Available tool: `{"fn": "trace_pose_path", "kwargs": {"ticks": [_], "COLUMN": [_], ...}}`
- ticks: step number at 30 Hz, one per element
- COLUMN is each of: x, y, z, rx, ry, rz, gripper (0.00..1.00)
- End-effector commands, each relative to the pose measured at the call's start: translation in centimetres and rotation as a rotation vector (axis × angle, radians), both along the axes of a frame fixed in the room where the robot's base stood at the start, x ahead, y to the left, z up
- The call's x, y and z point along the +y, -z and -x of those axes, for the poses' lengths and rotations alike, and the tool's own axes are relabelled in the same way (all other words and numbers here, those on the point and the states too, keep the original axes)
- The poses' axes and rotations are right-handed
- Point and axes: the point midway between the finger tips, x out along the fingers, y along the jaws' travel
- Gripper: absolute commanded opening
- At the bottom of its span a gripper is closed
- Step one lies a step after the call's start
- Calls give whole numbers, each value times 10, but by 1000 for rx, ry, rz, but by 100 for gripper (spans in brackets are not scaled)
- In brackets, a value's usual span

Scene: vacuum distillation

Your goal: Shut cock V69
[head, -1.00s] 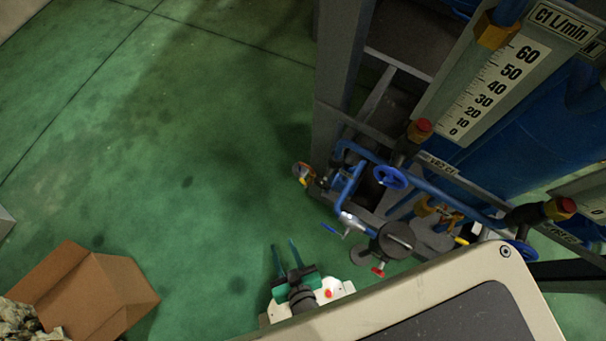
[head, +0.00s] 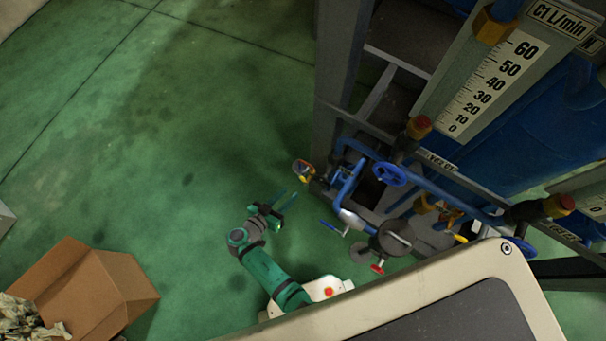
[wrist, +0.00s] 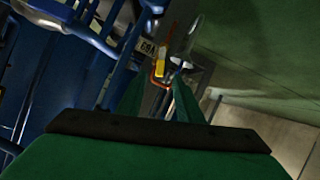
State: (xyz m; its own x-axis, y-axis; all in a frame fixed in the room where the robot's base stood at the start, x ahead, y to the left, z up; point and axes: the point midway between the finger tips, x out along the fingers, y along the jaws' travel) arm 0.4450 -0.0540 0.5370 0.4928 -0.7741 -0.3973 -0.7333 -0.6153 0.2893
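A small fitting with yellow and orange-red parts (head: 303,173) sits at the left end of the blue pipework in the head view; it may be cock V69, but no label is readable there. In the wrist view a yellow and orange-red fitting (wrist: 159,70) shows ahead, just beyond my fingertips, beside a small tag (wrist: 147,47) with partly readable characters, including what looks like "69". My gripper (head: 286,197) is open and empty, below and left of the fitting and apart from it. Its two fingers (wrist: 158,88) point toward the fitting in the wrist view. Whether the cock is open or shut cannot be told.
Blue pipes with a blue handwheel (head: 389,175) and a blue lever (head: 331,228) lie right of my gripper, by a grey frame post (head: 337,90). A red-handled valve (head: 377,268) is lower. A cardboard box (head: 80,285) stands lower left.

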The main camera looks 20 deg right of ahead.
Motion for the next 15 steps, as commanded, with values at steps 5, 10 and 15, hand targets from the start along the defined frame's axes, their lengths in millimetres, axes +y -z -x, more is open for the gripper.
{"fn": "trace_pose_path", "kwargs": {"ticks": [5,10,15], "x": [0,-21,-45], "y": [-5,3,14], "z": [-9,-17,-33], "rx": [-34,-33,-32], "ry": [24,35,33], "rz": [20,20,19], "gripper": [33,33,33]}}
